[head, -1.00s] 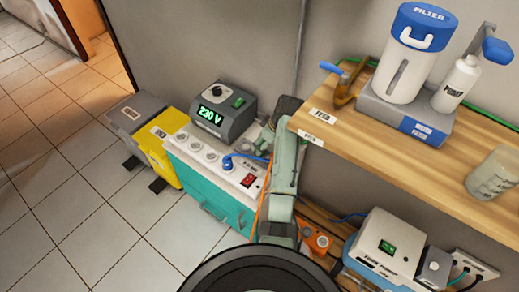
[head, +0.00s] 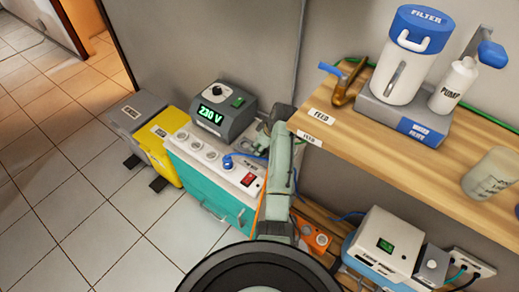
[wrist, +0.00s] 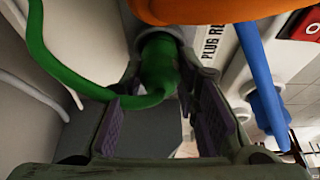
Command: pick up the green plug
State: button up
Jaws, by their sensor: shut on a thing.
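The green plug (wrist: 158,65) shows in the wrist view with its green cable (wrist: 52,70) curving off to the left. The plug's far end sits at a grey round holder beside a label reading "PLUG RE", the rest cut off. My gripper (wrist: 162,80) has one finger on each side of the plug and is shut on it. In the head view my gripper (head: 268,125) is at the back right of the socket box, mostly hidden behind my own arm. The plug cannot be made out there.
A blue plug (wrist: 268,105) with a blue cable stands close on the right. An orange thing (wrist: 205,8) crosses the top of the wrist view. The white-topped socket box (head: 190,143) is beside a 230 V unit (head: 222,112). The wooden shelf (head: 400,145) overhangs on the right.

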grip_shut()
notch_tip(320, 180, up, 10)
jog(key=shift+r+b, duration=0.1)
jog(key=shift+b, duration=0.75)
